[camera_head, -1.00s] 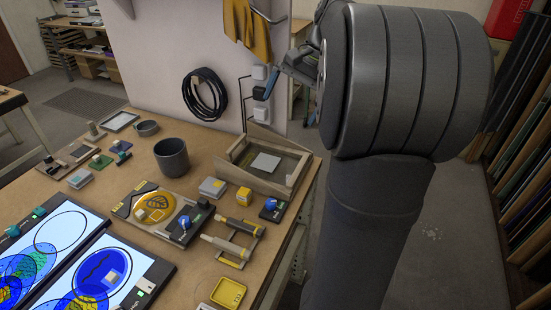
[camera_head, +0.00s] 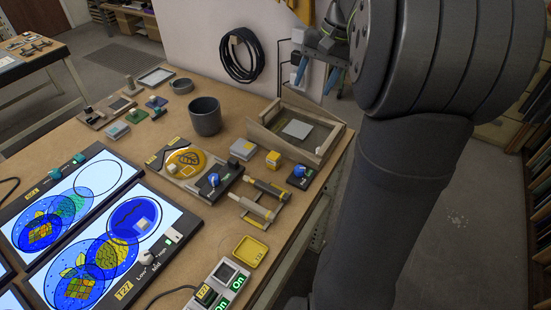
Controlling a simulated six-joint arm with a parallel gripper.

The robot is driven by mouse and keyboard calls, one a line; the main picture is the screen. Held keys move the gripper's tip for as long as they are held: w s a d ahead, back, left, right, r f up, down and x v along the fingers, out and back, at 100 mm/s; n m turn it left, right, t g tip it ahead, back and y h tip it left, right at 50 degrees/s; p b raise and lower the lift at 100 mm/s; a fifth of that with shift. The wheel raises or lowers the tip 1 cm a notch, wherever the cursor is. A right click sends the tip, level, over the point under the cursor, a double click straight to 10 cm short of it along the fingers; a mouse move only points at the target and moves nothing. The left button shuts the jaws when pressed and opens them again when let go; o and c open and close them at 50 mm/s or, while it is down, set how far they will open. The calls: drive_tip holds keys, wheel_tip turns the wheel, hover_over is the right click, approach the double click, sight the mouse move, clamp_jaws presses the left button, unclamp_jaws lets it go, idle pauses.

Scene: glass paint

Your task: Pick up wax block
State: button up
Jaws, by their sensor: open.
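A small yellow block (camera_head: 273,158) stands on the bench beside a grey box. A pale yellow block (camera_head: 172,168) sits on a round yellow plate with a leaf mark. I cannot tell for sure which of these is the wax block. My gripper (camera_head: 317,78) hangs high at the upper right, behind the wooden tray as seen here, well apart from both blocks. Its two blue-grey fingers are spread, with nothing between them. My dark arm hides part of the gripper's far side.
A wooden tray (camera_head: 338,133) holds a pale square slab. A grey cup (camera_head: 205,118), a grey box (camera_head: 243,148), a blue-knobbed device (camera_head: 300,176), yellow-handled tools (camera_head: 262,194) and a yellow dish (camera_head: 246,251) crowd the bench. Lit panels (camera_head: 150,195) lie left.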

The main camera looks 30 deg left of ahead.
drive_tip(key=s+a+f+n+t+h, duration=0.25)
drive_tip(key=s+a+f+n, duration=0.4)
drive_tip(key=n, duration=0.65)
hover_over(274, 155)
drive_tip(key=shift+g, duration=0.35)
drive_tip(key=f, duration=1.3)
drive_tip(key=shift+w+f, duration=0.2)
drive_tip(key=shift+s+f, duration=0.15)
drive_tip(key=shift+f, duration=1.25)
drive_tip(key=shift+s+f, duration=0.1)
drive_tip(key=shift+f, duration=1.25)
drive_tip(key=shift+c, duration=0.3)
drive_tip(key=c, duration=1)
